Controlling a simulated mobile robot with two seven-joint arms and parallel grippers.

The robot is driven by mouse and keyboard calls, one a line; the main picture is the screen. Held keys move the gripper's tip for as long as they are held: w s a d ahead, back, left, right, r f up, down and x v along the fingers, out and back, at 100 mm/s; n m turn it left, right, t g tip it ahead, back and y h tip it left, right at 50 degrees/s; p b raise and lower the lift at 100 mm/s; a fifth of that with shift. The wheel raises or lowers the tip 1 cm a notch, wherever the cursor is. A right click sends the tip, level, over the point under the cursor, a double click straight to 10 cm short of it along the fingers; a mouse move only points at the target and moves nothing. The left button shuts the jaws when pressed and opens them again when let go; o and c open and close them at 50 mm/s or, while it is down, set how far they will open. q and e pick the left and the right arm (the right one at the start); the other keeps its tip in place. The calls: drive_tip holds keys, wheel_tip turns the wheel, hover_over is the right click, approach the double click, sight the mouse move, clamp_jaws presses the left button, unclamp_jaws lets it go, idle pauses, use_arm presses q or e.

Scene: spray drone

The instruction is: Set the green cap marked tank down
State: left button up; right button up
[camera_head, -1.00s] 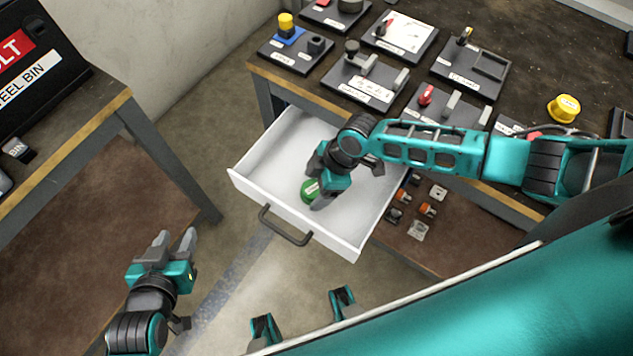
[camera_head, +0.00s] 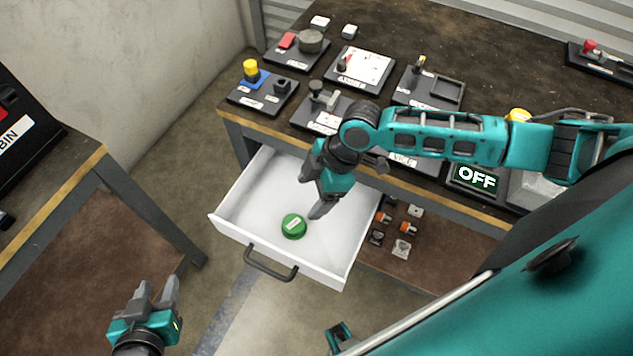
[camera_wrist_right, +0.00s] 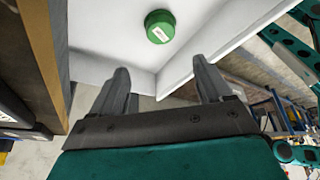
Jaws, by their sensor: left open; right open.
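The green cap (camera_head: 293,226) with a white label lies on the floor of the open white drawer (camera_head: 262,196), near the drawer's front. My right gripper (camera_head: 314,206) is above the drawer, just right of the cap and apart from it. In the right wrist view the green cap (camera_wrist_right: 160,26) lies beyond the open, empty fingers of my right gripper (camera_wrist_right: 165,85). My left gripper (camera_head: 158,290) is open and empty, low at the left, away from the drawer.
The workbench (camera_head: 375,30) above the drawer carries several black fixture boards and an OFF sign (camera_head: 476,177). Small parts lie on the lower shelf (camera_head: 440,235) right of the drawer. Another table (camera_head: 75,165) stands at the left. The drawer floor around the cap is bare.

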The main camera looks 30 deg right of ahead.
drive_tip(key=a+m+t+y, duration=0.2)
drive_tip(key=a+m+t, duration=0.2)
drive_tip(key=a, duration=0.3)
drive_tip(key=s+d+f+m+t+h, duration=0.1)
drive_tip(key=s+d+m+t+h, duration=0.3)
drive_tip(key=d+m, duration=0.5)
drive_tip(key=shift+s+d+f+t+h, duration=0.35)
drive_tip(key=shift+s+t, duration=0.3)
drive_tip(key=shift+t, duration=0.25)
drive_tip(key=shift+a, duration=0.1)
